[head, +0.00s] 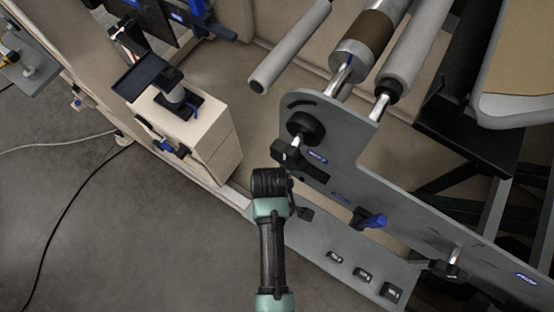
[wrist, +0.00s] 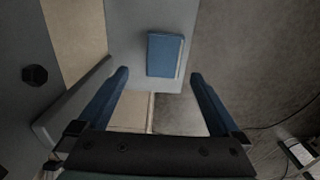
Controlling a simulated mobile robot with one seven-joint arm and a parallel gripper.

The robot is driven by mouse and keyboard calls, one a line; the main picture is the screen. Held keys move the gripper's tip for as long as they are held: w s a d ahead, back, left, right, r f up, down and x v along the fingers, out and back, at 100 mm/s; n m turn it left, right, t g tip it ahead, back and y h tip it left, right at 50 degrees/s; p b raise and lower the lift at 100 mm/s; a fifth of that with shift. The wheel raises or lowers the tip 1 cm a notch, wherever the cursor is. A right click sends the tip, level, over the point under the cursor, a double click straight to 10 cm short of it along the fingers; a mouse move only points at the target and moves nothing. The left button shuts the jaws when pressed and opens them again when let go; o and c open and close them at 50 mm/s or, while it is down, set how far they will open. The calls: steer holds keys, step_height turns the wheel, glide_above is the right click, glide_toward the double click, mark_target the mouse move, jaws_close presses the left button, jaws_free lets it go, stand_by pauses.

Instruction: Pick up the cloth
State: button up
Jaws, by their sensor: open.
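The cloth (wrist: 165,54) is a blue folded rectangle with a pale edge, lying on a grey panel (wrist: 125,30) in the wrist view. My gripper (wrist: 160,76) is open, its two blue-tipped fingers apart with nothing between them. The cloth shows just beyond the fingertips, in line with the gap, and no contact is visible. In the head view I cannot make out the cloth, and my arm's dark end joint stands over the machine's edge with the fingers hidden.
A beige block with a black bracket (head: 190,130) is on the left. Grey floor (head: 130,230) is open at lower left, crossed by cables.

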steer(key=f, duration=0.2)
steer(key=s+f, duration=0.1)
steer(key=f, duration=0.2)
steer(key=shift+d+b, duration=0.15)
steer(key=shift+b, duration=0.2)
steer(key=shift+f, duration=0.4)
steer(key=shift+w, duration=0.1)
steer(key=c, duration=1.3)
